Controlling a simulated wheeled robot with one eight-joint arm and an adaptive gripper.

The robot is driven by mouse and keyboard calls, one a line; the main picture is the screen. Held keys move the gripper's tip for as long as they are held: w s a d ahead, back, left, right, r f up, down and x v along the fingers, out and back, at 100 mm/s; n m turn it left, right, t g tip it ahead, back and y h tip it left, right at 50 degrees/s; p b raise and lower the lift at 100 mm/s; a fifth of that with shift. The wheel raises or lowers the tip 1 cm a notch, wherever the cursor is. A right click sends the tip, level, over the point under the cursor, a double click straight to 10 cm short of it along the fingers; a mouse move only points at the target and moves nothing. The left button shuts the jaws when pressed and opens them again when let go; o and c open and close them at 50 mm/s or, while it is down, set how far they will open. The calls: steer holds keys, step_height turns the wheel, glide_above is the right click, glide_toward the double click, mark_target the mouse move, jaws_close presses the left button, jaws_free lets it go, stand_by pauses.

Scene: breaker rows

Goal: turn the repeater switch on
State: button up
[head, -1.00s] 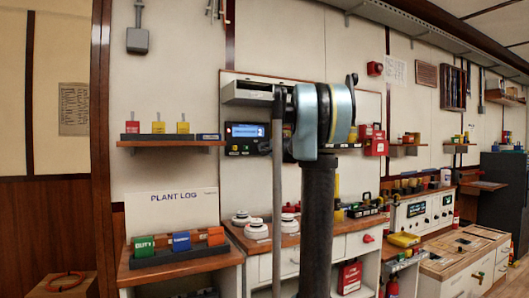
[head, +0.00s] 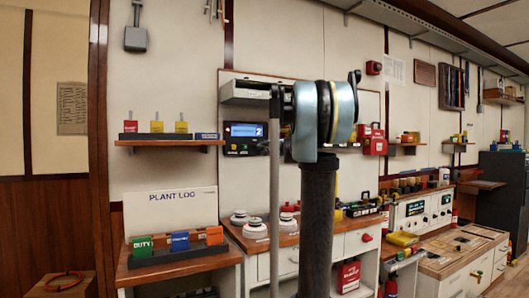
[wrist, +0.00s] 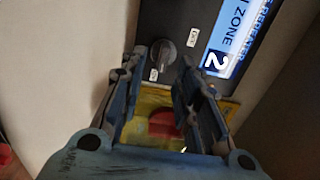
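The repeater panel (head: 244,138) is a dark unit with a lit blue display on the wall; my arm stands beside its right edge in the head view. In the wrist view its display (wrist: 232,48) reads "ZONE 2" at a slant. A dark round knob (wrist: 163,53) sits beside the display, with small labels near it. My gripper (wrist: 160,72) is open and empty. Its fingertips point toward the panel, with the knob just beyond the gap between them. Contact cannot be told.
A red button on a yellow plate (wrist: 160,122) shows between my fingers, partly hidden. White round detectors (head: 255,229) stand on the bench below the panel. A red wall box (head: 375,141) is to the right. A shelf (head: 170,143) with coloured blocks is to the left.

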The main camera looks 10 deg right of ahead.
steer(key=v, duration=0.9)
steer(key=shift+s, duration=0.2)
steer(key=shift+d, duration=0.1)
steer(key=s+a+f+n+g+y, duration=0.1)
steer(key=s+a+f+n+g, duration=0.5)
steer(key=s+f, duration=0.6)
steer(key=s+a+f+n+g, duration=0.35)
steer(key=s+a+f, duration=0.35)
steer(key=s+f, duration=0.45)
steer(key=s+d+f+n+g+h, duration=0.2)
steer(key=s+d+f+h, duration=0.1)
steer(key=s+f, duration=0.8)
steer(key=s+d+f+n+g+h, duration=0.3)
steer(key=s+d+f, duration=0.2)
steer(key=s+f, duration=0.5)
steer(key=shift+s+f+h, duration=0.3)
steer(key=shift+s+f, duration=0.1)
steer(key=shift+f, duration=0.3)
steer(key=shift+g, duration=0.25)
